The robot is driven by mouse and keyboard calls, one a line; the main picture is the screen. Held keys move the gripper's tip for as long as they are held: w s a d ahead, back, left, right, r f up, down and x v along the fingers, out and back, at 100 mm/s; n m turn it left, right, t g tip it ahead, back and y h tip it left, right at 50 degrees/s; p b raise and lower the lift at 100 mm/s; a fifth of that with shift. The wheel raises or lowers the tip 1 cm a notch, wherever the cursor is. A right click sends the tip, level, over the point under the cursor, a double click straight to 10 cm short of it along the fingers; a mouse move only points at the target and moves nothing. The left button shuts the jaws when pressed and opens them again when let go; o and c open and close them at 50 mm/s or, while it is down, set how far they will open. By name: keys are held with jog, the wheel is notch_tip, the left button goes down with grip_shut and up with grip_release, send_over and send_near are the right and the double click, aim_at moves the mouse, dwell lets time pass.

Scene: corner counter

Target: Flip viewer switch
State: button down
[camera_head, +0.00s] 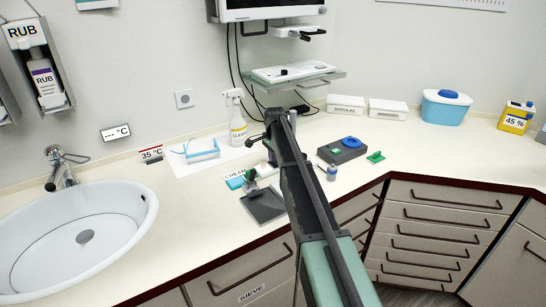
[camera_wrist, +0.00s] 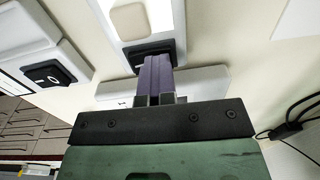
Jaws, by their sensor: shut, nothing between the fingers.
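In the wrist view, my gripper (camera_wrist: 155,62) is shut and empty, its two fingers pressed together. The fingertips are at a black rocker switch (camera_wrist: 148,52) on a white housing with a beige square button (camera_wrist: 129,21). I cannot tell whether they touch, and the fingers partly cover the switch. A second black rocker switch (camera_wrist: 49,73), with white marks, sits on a white box at the left. No readable label shows which one is the viewer switch. In the head view, my arm reaches across the counter towards the wall; its fingertips are hidden.
In the head view, a spray bottle (camera_head: 238,122) stands left of my arm. A grey block with a blue button (camera_head: 351,142) is to its right. A shelf with a keyboard-like panel (camera_head: 292,71) is on the wall above. Cables (camera_wrist: 296,118) show at the right of the wrist view.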

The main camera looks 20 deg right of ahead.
aim_at(276, 163)
jog(key=shift+s+a+f, duration=0.2)
jog(key=shift+s+a, duration=0.05)
jog(key=shift+s, duration=0.7)
jog(key=shift+w+d+r+p, duration=0.1)
jog(key=shift+w+r+p, duration=0.1)
jog(key=shift+r+p, duration=0.45)
notch_tip(276, 163, up, 13)
jog(key=p, duration=1.3)
jog(key=shift+s+d+p, duration=0.15)
jog(key=shift+s+p, duration=0.2)
jog(key=shift+p, duration=0.05)
jog(key=shift+w+d+r+t, duration=0.15)
jog(key=shift+w+d+t, duration=0.15)
jog(key=shift+t, duration=0.2)
